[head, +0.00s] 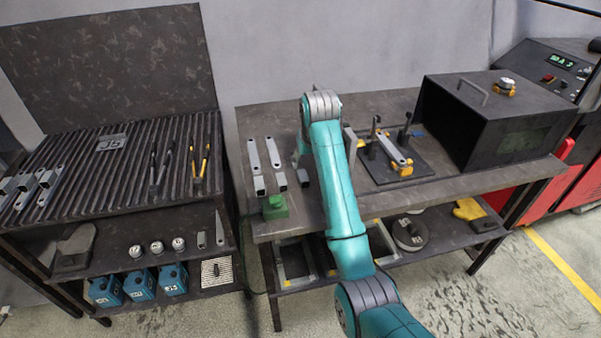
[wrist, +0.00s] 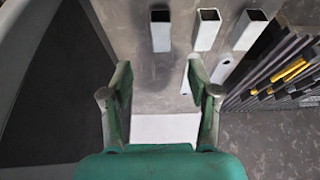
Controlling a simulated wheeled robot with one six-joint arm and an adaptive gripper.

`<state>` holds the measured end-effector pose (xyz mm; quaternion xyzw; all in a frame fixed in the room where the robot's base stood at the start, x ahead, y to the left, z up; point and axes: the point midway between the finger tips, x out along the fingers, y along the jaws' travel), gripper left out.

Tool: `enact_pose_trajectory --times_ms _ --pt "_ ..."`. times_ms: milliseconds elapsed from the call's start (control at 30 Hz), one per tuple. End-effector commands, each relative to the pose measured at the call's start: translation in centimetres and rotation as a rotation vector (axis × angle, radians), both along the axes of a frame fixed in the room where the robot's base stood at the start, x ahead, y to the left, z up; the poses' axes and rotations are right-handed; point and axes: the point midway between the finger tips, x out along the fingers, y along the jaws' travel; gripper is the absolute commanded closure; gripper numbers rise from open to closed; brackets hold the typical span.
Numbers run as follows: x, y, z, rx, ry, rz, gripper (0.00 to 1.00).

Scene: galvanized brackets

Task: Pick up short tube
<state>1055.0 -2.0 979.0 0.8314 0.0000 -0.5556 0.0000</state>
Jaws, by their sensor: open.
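Three short square tubes stand in a row on the workbench: a left one (head: 259,186), a middle one (head: 281,182) and a dark-looking right one (head: 303,178). In the wrist view their open ends show at the top, in mirrored order: the left tube (wrist: 248,29), the middle tube (wrist: 207,28) and the right tube (wrist: 160,30). My gripper (wrist: 158,72) is open above the bench, its fingertips short of the tubes in the picture. No tube is between the fingers. In the head view my arm mostly hides the gripper.
Two flat pale bars, left (head: 253,151) and right (head: 272,152), lie behind the tubes. A green block (head: 275,207) sits at the bench's front edge. A fixture plate (head: 420,170) with posts and a black box (head: 480,120) stand right. A slatted rack (head: 100,190) is left.

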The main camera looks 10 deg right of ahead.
Motion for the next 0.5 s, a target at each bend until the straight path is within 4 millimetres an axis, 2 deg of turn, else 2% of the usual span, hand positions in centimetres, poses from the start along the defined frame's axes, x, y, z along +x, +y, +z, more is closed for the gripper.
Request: enact_pose_trajectory --times_ms 300,500 --pt "1.6 0.0 -4.1 0.0 0.003 0.0 0.4" --pt "2.1 0.0 -5.2 0.0 0.002 0.0 0.4"
